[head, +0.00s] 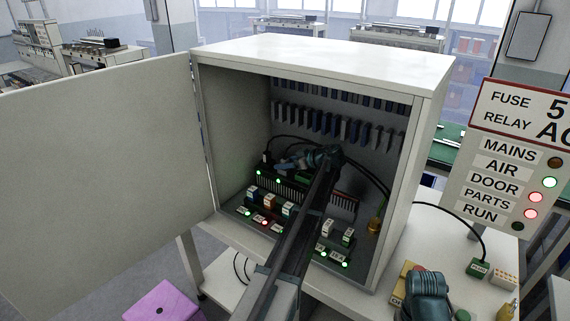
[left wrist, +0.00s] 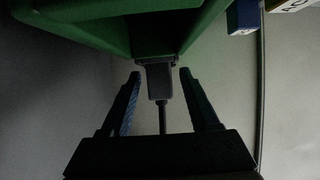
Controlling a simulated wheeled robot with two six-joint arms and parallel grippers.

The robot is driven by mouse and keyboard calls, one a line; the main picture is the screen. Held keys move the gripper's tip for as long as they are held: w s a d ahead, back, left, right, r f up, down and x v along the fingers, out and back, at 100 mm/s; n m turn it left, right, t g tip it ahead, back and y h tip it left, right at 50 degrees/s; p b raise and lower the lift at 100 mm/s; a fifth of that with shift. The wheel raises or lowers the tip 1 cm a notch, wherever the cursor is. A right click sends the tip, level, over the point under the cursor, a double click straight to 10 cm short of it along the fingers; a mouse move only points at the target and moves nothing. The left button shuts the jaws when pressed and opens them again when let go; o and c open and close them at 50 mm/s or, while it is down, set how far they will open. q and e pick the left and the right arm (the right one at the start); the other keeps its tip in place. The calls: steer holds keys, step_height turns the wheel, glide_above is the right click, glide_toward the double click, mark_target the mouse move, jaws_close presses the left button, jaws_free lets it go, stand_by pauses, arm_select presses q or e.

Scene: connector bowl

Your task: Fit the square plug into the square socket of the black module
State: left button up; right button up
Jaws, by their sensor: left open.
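My left gripper (head: 292,163) reaches into the open cabinet, above a black module (head: 270,184) with a ribbed top. In the left wrist view the left gripper (left wrist: 157,75) is open, its two fingers on either side of a dark grey plug (left wrist: 160,82) with a gap at each side. The plug's cable runs away between the fingers. The plug's far end meets a green housing (left wrist: 75,42); I cannot tell how deep it sits. I cannot tell whether this is the square plug. The square socket is not clearly visible in the head view.
The cabinet (head: 320,58) has its door (head: 100,180) open at left. Small blocks and lit labels line its front floor. Black cables loop inside at the right. A green block (head: 479,267) with a cable stands on the bench at right. A sign panel (head: 505,180) stands there too.

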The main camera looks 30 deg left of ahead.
arm_select(q)
steer(key=shift+d+r, duration=0.2)
steer(key=shift+r, duration=0.1)
steer(key=p+v, duration=0.5)
steer(key=v, duration=0.5)
steer(key=shift+d+r, duration=0.1)
steer(key=shift+d, duration=0.05)
steer(key=shift+s+d+r, duration=0.1)
steer(key=shift+d+r, duration=0.05)
steer(key=shift+d, duration=0.45)
arm_select(e)
steer(key=shift+r, duration=2.75)
arm_select(q)
steer(key=shift+s, duration=0.15)
arm_select(e)
steer(key=shift+s, duration=0.1)
